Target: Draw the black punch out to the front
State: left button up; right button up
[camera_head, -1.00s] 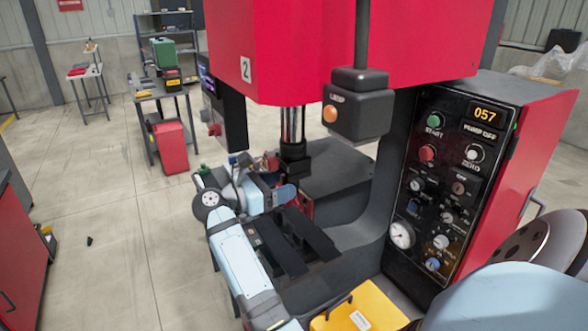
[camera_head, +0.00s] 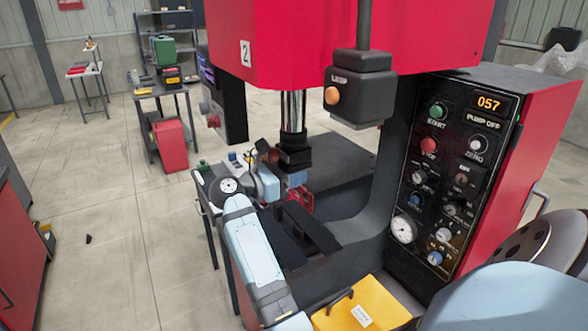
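The black punch (camera_head: 294,157) appears as the dark block at the lower end of the chrome ram, under the red press head.
The dark press bed (camera_head: 345,165) and two black bars (camera_head: 300,230) lie below the ram. A hanging lamp box (camera_head: 360,88) and the control panel (camera_head: 447,180) stand to the right. A yellow case (camera_head: 365,312) sits in front. Open floor lies at left.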

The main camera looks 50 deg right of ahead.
jog(key=shift+a+f, duration=0.1)
jog(key=shift+a, duration=0.1)
grip_shut()
jog(key=shift+w+a+b, duration=0.2)
jog(key=shift+a+b, duration=0.3)
jog(key=shift+b, duration=0.05)
jog(key=b+v, duration=0.3)
jog(key=v, duration=0.3)
dwell(0.3)
